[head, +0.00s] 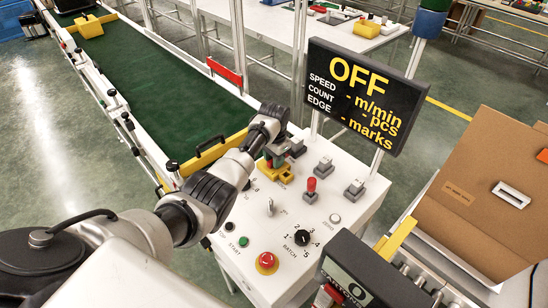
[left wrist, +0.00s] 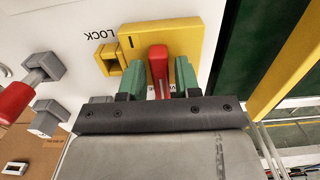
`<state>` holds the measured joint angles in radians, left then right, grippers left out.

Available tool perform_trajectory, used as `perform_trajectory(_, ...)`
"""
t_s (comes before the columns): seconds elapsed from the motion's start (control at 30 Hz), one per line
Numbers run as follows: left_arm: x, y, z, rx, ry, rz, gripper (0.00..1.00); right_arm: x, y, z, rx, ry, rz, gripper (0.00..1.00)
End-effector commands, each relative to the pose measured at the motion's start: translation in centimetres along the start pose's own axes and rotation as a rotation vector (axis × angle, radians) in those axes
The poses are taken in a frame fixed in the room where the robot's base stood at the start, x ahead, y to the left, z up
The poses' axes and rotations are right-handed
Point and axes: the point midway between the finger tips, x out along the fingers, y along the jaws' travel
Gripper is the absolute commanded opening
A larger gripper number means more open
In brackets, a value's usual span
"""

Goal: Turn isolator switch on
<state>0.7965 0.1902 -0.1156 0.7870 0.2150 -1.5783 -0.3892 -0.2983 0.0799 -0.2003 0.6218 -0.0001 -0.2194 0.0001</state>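The isolator switch is a yellow plate (left wrist: 190,38) with a red handle (left wrist: 158,62), on the white control panel. In the left wrist view an "I" mark is left of the handle's tip, and a yellow lock tab with the word LOCK lies further left. My left gripper (left wrist: 158,80) is open, its green fingers on either side of the red handle with narrow gaps. In the head view the left gripper (head: 283,150) is over the yellow plate (head: 276,172), partly hiding the switch. The display (head: 365,95) reads OFF. My right gripper is not in view.
The panel (head: 330,225) also carries a red-topped lever (head: 311,185), grey switches, a batch knob (head: 303,238), a green start button (head: 243,242) and a red stop button (head: 267,262). A green conveyor (head: 170,90) runs behind left. A cardboard box (head: 470,200) stands right.

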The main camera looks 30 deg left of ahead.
Motion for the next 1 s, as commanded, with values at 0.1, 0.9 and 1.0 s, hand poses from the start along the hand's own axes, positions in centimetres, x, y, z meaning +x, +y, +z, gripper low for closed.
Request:
perform_trajectory(0.1, 0.0, 0.0, 0.0, 0.0, 0.0, 0.0, 0.14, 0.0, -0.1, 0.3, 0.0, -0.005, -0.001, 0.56)
perform_trajectory(0.9, -0.2, 0.0, 0.0, 0.289, -0.001, 0.0, 0.0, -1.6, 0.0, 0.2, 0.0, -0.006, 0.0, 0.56)
perform_trajectory(1.0, -0.2, 0.0, 0.0, 0.384, -0.001, 0.0, 0.0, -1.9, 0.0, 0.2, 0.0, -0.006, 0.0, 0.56)
